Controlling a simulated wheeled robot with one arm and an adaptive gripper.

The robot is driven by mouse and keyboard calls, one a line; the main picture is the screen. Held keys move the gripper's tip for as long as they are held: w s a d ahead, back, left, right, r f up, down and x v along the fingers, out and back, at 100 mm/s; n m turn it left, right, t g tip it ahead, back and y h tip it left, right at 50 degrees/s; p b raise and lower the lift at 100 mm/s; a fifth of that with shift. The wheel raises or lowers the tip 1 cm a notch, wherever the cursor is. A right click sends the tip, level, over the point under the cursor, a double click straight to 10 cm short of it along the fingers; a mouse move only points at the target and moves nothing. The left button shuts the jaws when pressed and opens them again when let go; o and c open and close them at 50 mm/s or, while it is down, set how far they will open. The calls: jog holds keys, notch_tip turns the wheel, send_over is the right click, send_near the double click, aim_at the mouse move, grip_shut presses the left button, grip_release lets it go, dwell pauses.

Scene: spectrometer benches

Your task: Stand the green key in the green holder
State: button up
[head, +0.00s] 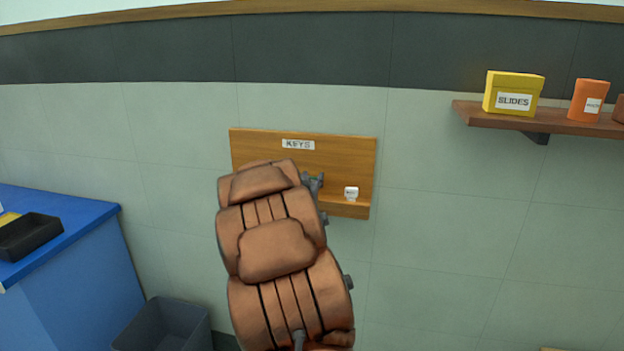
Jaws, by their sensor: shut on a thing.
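A wooden board labelled KEYS (355,155) hangs on the wall in the middle of the head view, with a narrow ledge along its bottom. My gripper (315,184) is in front of the board, mostly hidden behind my arm. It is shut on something. The green holder cannot be made out; my arm covers the left and middle of the ledge.
A small white labelled piece (351,193) is on the ledge, just right of my gripper. A shelf (560,121) at the right bears a yellow SLIDES box (514,92) and an orange container (588,100). A blue bench (75,270) with a black tray (30,237) and a grey bin (165,325) are at the left.

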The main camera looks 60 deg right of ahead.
jog(key=shift+f, duration=0.1)
dwell(0.3)
jog(key=o, duration=0.8)
jog(key=shift+c, duration=0.2)
jog(key=b+v, duration=0.1)
jog(key=v, duration=1)
jog(key=shift+a, duration=0.1)
dwell(0.7)
